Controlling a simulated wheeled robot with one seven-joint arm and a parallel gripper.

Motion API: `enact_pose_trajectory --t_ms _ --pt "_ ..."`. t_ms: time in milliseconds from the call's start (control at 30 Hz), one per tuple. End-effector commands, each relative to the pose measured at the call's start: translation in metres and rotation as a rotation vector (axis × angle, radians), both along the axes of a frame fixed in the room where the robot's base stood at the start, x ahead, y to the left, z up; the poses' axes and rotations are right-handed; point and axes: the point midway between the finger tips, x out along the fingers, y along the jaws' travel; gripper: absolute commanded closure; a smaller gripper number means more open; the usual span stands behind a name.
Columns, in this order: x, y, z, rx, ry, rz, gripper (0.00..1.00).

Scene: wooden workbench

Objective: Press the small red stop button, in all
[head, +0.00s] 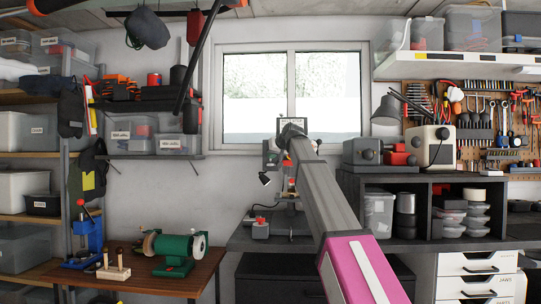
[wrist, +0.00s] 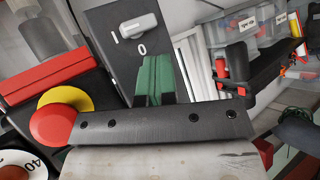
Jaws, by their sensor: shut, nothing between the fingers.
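A round red button (wrist: 52,126) on a yellow collar (wrist: 66,98) is at the left of the wrist view; my gripper's dark crossbar covers part of its right side. My gripper (wrist: 155,62) shows two green fingers side by side, shut and empty, pointing up over a dark panel (wrist: 98,40). The button is left of and below the fingertips, with no visible contact. The panel carries a grey rotary switch (wrist: 139,25) marked I and 0. In the head view my arm reaches toward the machine by the window; the gripper and button cannot be clearly made out there.
A red block (wrist: 45,75) and a white dial (wrist: 22,162) marked 40 are close around the button. In the head view a green bench grinder (head: 174,249) stands on the left wooden table. A dark shelf unit (head: 425,180) stands right of my arm.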

Motion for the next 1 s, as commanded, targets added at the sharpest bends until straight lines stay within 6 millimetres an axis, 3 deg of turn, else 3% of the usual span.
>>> enact_pose_trajectory --t_ms 333,733,1000 --pt "-0.014 0.000 0.000 0.000 0.000 0.000 1.00" --pt "-0.016 0.000 0.000 0.000 0.000 0.000 1.00" --pt "-0.036 0.001 -0.001 0.000 0.000 0.000 1.00"
